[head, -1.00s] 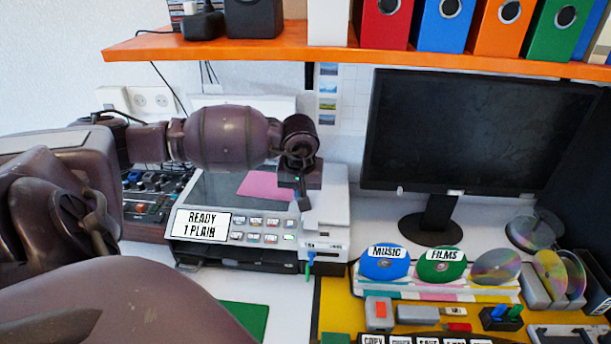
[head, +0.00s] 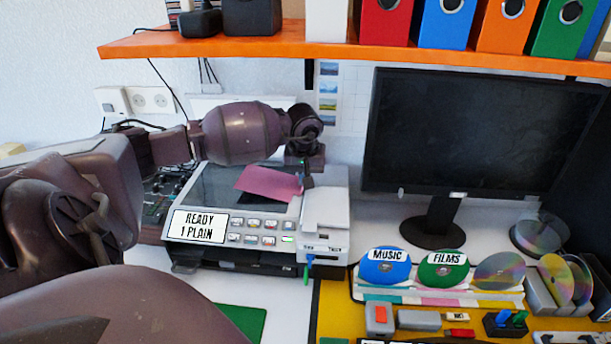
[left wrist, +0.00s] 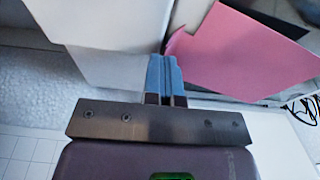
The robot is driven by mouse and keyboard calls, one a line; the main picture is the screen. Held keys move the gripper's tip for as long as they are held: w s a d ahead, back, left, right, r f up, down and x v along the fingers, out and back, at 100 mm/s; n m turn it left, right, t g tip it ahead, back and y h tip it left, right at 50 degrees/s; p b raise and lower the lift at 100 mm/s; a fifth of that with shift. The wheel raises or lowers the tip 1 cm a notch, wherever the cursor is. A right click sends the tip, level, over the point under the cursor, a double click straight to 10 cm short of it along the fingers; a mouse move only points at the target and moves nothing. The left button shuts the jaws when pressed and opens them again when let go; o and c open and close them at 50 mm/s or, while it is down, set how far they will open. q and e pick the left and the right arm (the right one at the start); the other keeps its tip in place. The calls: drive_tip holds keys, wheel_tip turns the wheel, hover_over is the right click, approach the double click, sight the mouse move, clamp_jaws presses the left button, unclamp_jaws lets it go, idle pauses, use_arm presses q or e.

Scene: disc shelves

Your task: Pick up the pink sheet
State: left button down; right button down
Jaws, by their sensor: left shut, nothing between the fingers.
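The pink sheet (head: 268,183) is over the dark glass of the printer-scanner (head: 220,185). It looks tilted, with a dark patch below its lower edge. My left gripper (head: 307,182) points down at the sheet's right end, beside the white part of the machine. In the left wrist view, the blue fingers of my left gripper (left wrist: 165,75) are closed together. The pink sheet (left wrist: 240,55) spreads to their right there, with a ragged-looking corner close beside the fingertips. I cannot tell whether it touches them. My right gripper is not in view.
An orange shelf (head: 300,42) with binders runs above. A monitor (head: 480,130) stands to the right. Labelled discs, including the blue MUSIC disc (head: 384,275), stand on a rack in front. A display (head: 199,227) on the machine reads "READY 1 PLAIN".

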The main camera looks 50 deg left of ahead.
use_arm(q)
drive_tip(key=shift+s+d+f, duration=0.1)
drive_tip(key=shift+s+f, duration=0.1)
drive_tip(key=shift+s, duration=0.2)
drive_tip(key=s+d+p, duration=0.1)
drive_tip(key=s, duration=0.1)
drive_tip(key=s+d+p, duration=0.1)
drive_tip(key=s+d, duration=0.1)
drive_tip(key=shift+d+r, duration=0.15)
drive_tip(key=shift+r, duration=0.05)
drive_tip(key=s+d, duration=0.3)
drive_tip(key=shift+s+f+p, duration=0.1)
drive_tip(key=shift+s+p, duration=0.1)
drive_tip(key=shift+p, duration=0.1)
drive_tip(key=shift+s+d, duration=0.3)
drive_tip(key=shift+s, duration=0.05)
drive_tip(key=shift+f, duration=0.1)
